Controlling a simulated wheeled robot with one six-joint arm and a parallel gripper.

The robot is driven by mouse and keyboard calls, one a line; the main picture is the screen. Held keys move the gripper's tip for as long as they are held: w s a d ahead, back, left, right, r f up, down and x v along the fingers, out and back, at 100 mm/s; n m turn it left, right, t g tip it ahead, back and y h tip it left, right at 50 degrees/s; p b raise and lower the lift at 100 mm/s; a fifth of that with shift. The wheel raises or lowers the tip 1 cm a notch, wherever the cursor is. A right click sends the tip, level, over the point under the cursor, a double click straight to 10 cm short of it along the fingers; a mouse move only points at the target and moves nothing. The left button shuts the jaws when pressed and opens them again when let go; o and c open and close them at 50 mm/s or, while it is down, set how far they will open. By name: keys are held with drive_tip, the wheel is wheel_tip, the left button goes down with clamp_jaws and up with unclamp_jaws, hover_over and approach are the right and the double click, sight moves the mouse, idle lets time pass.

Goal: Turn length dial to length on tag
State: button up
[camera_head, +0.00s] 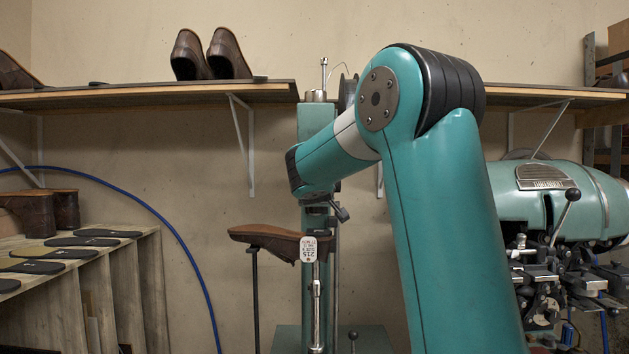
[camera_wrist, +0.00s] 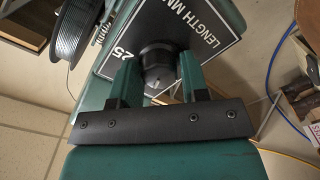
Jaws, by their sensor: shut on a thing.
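The length dial (camera_wrist: 157,66) is a dark round knob on a black plate (camera_wrist: 205,22) lettered "LENGTH M…", with part of a number, "25", showing in the wrist view. My gripper (camera_wrist: 158,78) is shut on the dial, one finger on each side of it. The dial's pointer and most of its scale are hidden. In the head view my own arm covers the gripper and dial.
The green stitcher column (camera_head: 318,130) stands behind my forearm. A wire spool (camera_wrist: 48,30) is at the upper left of the wrist view. A shelf (camera_head: 150,97) runs along the wall, and another green machine (camera_head: 560,200) stands at the right. A blue hose (camera_head: 150,205) curves at the left.

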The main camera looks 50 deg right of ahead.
drive_tip(key=o, duration=0.9)
drive_tip(key=shift+a, duration=0.1)
drive_tip(key=b+v, duration=0.6)
drive_tip(key=v, duration=1.1)
drive_tip(key=shift+s+a, duration=0.1)
drive_tip(key=shift+a, duration=0.05)
